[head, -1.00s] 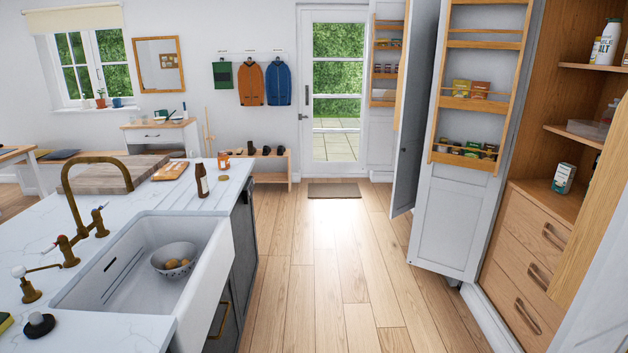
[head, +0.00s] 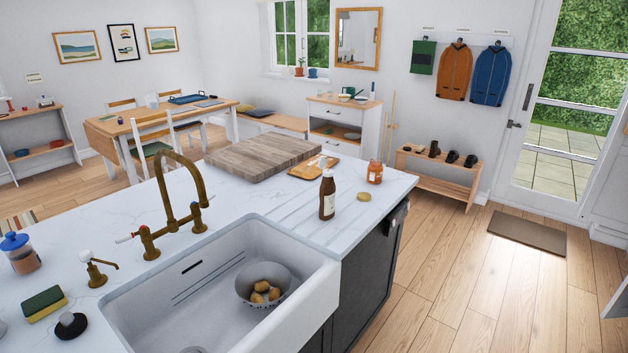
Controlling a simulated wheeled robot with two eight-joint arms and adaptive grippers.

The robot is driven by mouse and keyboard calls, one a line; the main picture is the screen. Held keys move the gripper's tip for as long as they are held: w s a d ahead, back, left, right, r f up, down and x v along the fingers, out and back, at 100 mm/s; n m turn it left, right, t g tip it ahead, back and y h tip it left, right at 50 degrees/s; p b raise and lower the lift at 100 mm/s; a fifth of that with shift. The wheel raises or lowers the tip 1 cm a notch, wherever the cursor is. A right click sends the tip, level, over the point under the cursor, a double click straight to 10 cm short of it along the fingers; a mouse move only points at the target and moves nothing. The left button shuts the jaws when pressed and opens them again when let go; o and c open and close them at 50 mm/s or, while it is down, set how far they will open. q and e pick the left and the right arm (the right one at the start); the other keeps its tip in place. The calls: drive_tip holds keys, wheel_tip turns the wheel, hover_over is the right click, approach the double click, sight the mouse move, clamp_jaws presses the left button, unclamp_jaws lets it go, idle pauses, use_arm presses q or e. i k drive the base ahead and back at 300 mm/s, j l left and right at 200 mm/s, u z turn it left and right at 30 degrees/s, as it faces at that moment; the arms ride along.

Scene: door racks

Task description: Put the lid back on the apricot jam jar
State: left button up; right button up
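In the head view, a small glass jar of orange jam (head: 375,172) stands upright on the white worktop, near its far right corner. Its label is too small to read. A flat, round, gold-coloured lid (head: 364,197) lies on the worktop in front of the jar, apart from it. Neither of my grippers shows in the view.
A brown bottle (head: 327,195) stands left of the lid. A small wooden board (head: 314,167) and a large chopping board (head: 264,157) lie behind. The sink (head: 300,297) holds a colander (head: 263,284).

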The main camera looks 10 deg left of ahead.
sight(374, 175)
drive_tip(key=i+l+u, duration=0.5)
drive_tip(key=u, duration=0.2)
drive_tip(key=i+l+u, duration=0.15)
drive_tip(key=l+u, duration=0.25)
drive_tip(key=i+l+u, duration=0.1)
drive_tip(key=l+u, duration=0.25)
drive_tip(key=l, duration=0.15)
drive_tip(key=l+u, duration=0.7)
drive_tip(key=l, duration=0.2)
drive_tip(key=l+u, duration=0.2)
drive_tip(key=l, duration=0.6)
drive_tip(key=k, duration=0.05)
